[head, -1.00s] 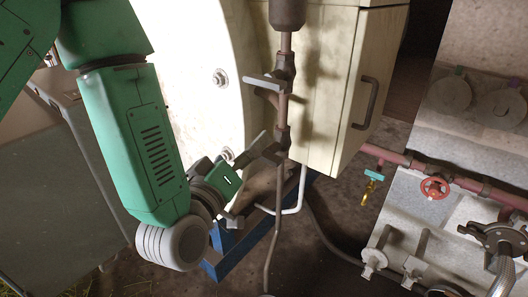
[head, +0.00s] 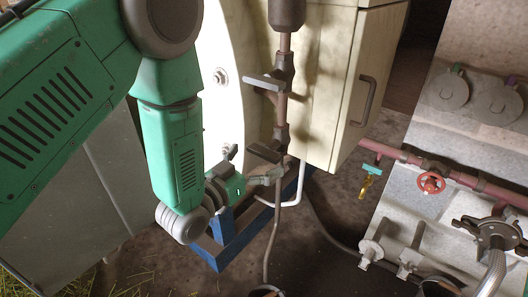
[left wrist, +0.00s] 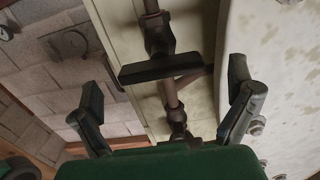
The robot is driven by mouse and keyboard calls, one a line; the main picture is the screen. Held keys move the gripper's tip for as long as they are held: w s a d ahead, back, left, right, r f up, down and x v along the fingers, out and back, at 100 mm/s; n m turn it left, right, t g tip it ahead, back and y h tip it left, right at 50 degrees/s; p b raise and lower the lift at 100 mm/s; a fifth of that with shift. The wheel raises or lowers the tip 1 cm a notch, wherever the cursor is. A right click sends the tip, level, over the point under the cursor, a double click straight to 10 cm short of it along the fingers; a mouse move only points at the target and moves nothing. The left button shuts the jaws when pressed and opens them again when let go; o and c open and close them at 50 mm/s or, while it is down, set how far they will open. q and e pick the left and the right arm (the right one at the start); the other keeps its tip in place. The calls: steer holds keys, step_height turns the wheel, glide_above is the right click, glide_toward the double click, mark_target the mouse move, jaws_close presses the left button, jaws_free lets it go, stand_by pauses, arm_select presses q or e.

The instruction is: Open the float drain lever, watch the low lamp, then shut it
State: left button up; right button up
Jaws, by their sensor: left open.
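A vertical brown pipe (head: 282,108) runs down between a pale drum and a cream cabinet. It carries an upper lever (head: 263,83) with a flat grey handle and a lower lever (head: 264,152) with a dark handle, both pointing left. I cannot tell for certain which is the float drain lever. My left gripper (head: 249,166) is open, just below and left of the lower lever. In the left wrist view its fingers (left wrist: 165,105) spread on either side of a black lever handle (left wrist: 160,68), with no visible contact. My right gripper and the low lamp are not seen.
The drum (head: 220,100) is close on the left and the cabinet (head: 335,90) on the right. A blue frame (head: 240,240) and a white bent tube (head: 292,200) lie below. Red pipework with a red handwheel (head: 431,184) is at the right.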

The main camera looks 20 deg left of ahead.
arm_select(q)
steer(key=shift+x, duration=1.45)
steer(key=c, duration=1.1)
